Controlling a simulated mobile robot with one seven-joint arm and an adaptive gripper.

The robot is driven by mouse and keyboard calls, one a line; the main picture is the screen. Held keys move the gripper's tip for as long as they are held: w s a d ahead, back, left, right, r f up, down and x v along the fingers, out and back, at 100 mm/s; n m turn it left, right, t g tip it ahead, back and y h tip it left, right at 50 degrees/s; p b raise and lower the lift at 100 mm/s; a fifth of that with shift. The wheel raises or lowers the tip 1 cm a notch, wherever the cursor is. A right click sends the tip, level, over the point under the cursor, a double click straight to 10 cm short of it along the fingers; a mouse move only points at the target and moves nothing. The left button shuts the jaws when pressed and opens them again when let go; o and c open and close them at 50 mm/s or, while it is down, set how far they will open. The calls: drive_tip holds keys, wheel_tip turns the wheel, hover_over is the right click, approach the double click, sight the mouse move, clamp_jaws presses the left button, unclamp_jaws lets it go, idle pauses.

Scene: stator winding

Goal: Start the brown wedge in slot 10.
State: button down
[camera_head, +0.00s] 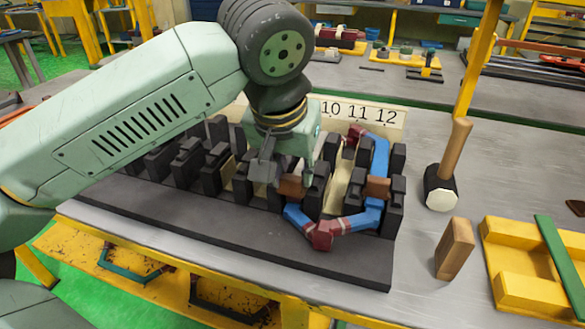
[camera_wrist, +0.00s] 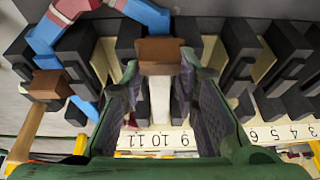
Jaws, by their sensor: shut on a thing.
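My gripper (camera_head: 290,172) is shut on a brown wedge (camera_head: 291,187) over the slotted dark stator block (camera_head: 230,235). In the wrist view my gripper's fingers (camera_wrist: 158,85) stand on either side of the wedge (camera_wrist: 160,50), which lies crosswise above a light-lined slot (camera_wrist: 160,97) between dark teeth. The slot lines up roughly with the labels around 10. I cannot tell whether the wedge's tip is in the slot. A blue coil with red wraps (camera_head: 372,217) sits in the block's right part, and a second brown wedge (camera_head: 378,187) is at its right-hand slot, near label 12.
A number board (camera_head: 365,112) stands behind the block. A mallet (camera_head: 441,188), an upright wooden block (camera_head: 455,248) and a yellow tray (camera_head: 520,292) with a green strip (camera_head: 562,258) are to the right. Grey tabletop between them is clear.

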drive_tip(key=shift+w+d, duration=0.25)
drive_tip(key=shift+w, duration=0.55)
idle(0.4)
drive_tip(key=c, duration=1.2)
unclamp_jaws()
drive_tip(key=v, duration=1.2)
drive_tip(key=shift+s, duration=0.1)
